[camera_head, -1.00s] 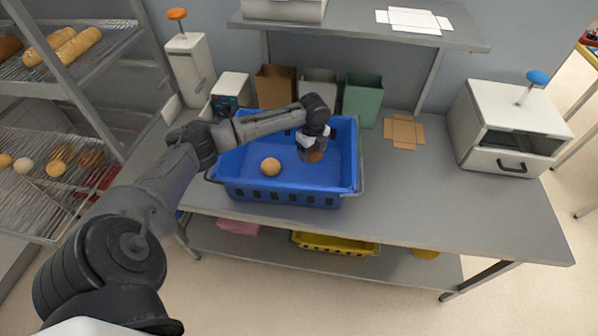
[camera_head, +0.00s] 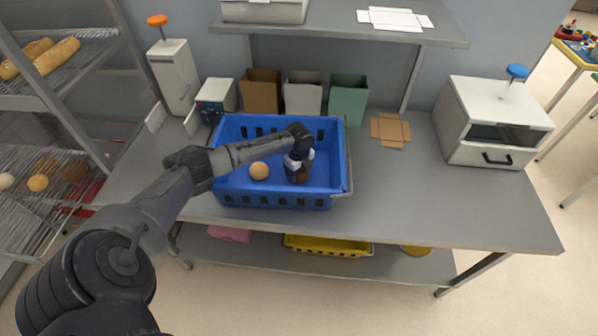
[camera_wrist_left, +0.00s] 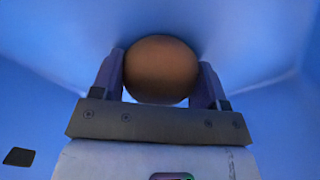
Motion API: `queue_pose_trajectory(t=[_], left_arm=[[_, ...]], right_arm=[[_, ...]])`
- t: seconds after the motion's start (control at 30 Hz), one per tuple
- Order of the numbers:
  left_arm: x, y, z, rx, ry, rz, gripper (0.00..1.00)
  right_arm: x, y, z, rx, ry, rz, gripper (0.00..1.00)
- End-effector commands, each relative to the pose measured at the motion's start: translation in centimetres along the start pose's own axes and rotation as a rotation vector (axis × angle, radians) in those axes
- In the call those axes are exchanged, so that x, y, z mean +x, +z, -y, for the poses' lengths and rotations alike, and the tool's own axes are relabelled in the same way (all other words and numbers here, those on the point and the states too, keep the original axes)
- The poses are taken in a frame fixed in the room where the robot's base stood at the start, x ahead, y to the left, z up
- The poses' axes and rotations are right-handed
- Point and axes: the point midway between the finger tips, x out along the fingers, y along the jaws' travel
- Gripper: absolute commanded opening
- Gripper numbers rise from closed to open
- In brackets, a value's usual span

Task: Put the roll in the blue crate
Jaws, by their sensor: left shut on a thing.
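The blue crate (camera_head: 275,201) stands on the grey table. One round tan roll (camera_head: 259,171) lies on its floor, left of my gripper. My left gripper (camera_head: 300,175) reaches down inside the crate, right of that roll. In the left wrist view the gripper (camera_wrist_left: 160,80) is shut on a second round brown roll (camera_wrist_left: 161,62), with a finger on each side. Blue crate surfaces (camera_wrist_left: 50,40) surround it there. I cannot tell whether the held roll touches the crate floor. In the head view the arm mostly hides it. My right gripper is not in view.
Brown, grey and green bins (camera_head: 348,98) stand behind the crate. A white box with a blue knob (camera_head: 495,120) is at the right. A bread rack (camera_head: 45,90) stands at the left. The table right of the crate is mostly clear, with a flat cardboard piece (camera_head: 391,130).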

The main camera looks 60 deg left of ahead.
Motion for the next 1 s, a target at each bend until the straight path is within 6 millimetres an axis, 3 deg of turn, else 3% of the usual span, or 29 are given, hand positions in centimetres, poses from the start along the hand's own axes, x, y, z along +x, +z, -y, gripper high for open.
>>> queue_pose_trajectory(t=[0.27, 0.3, 0.53, 0.83, 1.0], left_arm=[[0.3, 0.0, 0.0, -0.001, 0.000, 0.000, 0.45], [0.3, 0.0, 0.0, 0.000, -0.001, 0.000, 0.70], [0.2, 0.0, 0.0, 0.000, 0.000, 0.000, 0.92], [0.0, 0.1, 0.0, 0.000, -0.001, 0.001, 0.93], [-1.9, 0.1, 0.1, 0.000, -0.004, 0.002, 0.93]], right_arm=[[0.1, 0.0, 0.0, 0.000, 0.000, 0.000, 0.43], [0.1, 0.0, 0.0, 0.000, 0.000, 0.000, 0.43], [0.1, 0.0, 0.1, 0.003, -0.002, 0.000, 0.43], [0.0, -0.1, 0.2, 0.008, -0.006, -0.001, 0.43], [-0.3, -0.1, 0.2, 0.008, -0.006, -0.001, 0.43]])
